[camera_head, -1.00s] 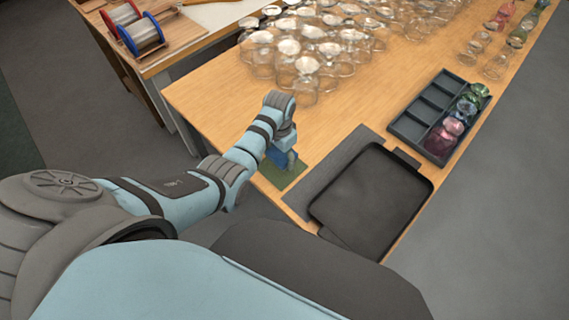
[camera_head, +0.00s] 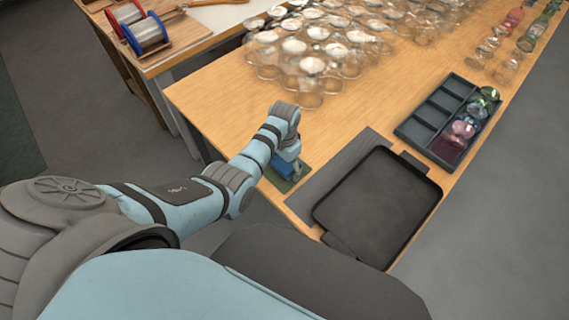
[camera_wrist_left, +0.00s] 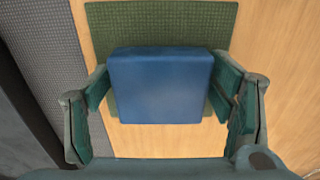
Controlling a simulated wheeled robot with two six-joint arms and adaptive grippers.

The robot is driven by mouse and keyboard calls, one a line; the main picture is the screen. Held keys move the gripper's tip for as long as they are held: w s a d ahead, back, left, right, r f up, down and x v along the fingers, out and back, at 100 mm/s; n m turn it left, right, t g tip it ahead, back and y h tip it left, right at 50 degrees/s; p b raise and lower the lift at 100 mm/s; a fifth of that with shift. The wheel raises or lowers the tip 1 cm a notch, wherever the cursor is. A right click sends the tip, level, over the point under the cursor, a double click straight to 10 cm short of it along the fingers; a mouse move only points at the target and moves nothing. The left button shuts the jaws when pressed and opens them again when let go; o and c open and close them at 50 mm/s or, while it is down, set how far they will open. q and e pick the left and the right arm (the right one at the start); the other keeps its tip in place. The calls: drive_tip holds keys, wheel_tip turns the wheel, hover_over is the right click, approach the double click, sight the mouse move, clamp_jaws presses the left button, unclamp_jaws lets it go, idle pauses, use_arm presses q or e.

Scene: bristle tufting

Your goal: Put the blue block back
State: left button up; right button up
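The blue block (camera_wrist_left: 160,88) sits between the two fingers of my left gripper (camera_wrist_left: 163,92) in the left wrist view. A finger pad lies against each side, and the gripper looks shut on it. The block is over the lower part of a green mat (camera_wrist_left: 160,22); I cannot tell if it touches the mat. In the head view the blue block (camera_head: 282,165) shows partly behind my left gripper (camera_head: 289,160), low over the green mat (camera_head: 290,183) at the table's near edge. My right gripper is not in view.
A dark tray (camera_head: 375,210) lies to the right of the green mat, on a grey mat (camera_head: 330,178). Many clear glasses (camera_head: 310,65) crowd the table behind. A compartment box (camera_head: 413,130) with coloured glasses stands at the right. Wire spools (camera_head: 146,32) sit on another bench.

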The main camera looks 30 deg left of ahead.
sight(283, 161)
use_arm(q)
drive_tip(key=shift+w, duration=0.15)
drive_tip(key=shift+r, duration=0.15)
wheel_tip(283, 161, up, 15)
drive_tip(key=p, duration=0.3)
drive_tip(key=shift+a, duration=0.35)
drive_tip(key=shift+w, duration=0.1)
